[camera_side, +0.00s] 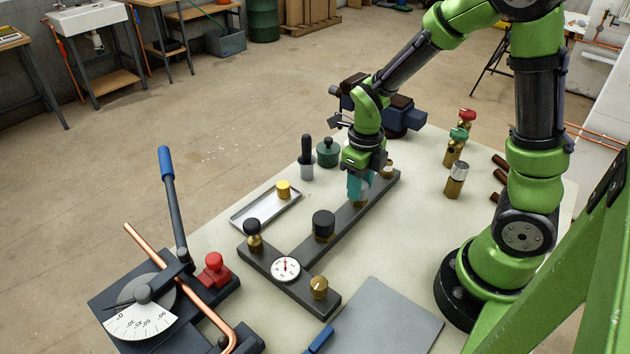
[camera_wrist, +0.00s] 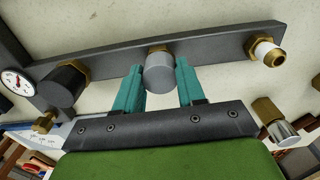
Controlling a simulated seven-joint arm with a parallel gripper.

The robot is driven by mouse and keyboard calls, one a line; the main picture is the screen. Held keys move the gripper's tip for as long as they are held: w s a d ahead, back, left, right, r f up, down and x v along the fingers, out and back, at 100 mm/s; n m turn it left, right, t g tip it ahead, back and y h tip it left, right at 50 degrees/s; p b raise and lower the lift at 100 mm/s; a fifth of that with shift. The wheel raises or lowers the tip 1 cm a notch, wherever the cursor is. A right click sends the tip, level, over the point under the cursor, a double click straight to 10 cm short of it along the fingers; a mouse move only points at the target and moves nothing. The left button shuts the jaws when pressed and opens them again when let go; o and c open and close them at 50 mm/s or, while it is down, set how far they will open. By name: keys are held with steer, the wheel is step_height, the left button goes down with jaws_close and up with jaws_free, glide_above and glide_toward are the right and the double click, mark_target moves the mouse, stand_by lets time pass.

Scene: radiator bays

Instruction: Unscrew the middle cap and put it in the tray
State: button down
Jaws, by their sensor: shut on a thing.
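The manifold bar (camera_side: 345,216) lies on the bench, with a black cap (camera_side: 323,222) near its gauge end. The grey middle cap (camera_wrist: 159,75) sits on a brass fitting in the wrist view. My gripper (camera_side: 359,190) has its teal fingers closed around this cap, one on each side; in the side view they hide it. The far outlet (camera_wrist: 267,52) shows a bare brass stub with a white band and no cap. The shallow metal tray (camera_side: 253,211) lies left of the bar and holds one yellow cap (camera_side: 283,189).
A dark-handled tool (camera_side: 306,157) and a green lidded pot (camera_side: 328,152) stand behind the tray. A dial gauge (camera_side: 286,268) and valve knobs are at the bar's near end. A pipe bender (camera_side: 140,305) fills the front left. Valves stand at right.

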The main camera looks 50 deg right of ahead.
steer(key=n, duration=0.4)
steer(key=shift+n, duration=0.3)
steer(key=n, duration=0.4)
steer(key=shift+n, duration=0.3)
steer(key=n, duration=0.7)
steer(key=shift+n, duration=0.4)
steer(key=n, duration=0.3)
steer(key=shift+r, duration=0.1)
steer(key=n, duration=0.4)
steer(key=shift+n, duration=0.4)
steer(key=n, duration=0.6)
steer(key=c, duration=0.8)
jaws_free()
steer(key=shift+c, duration=0.2)
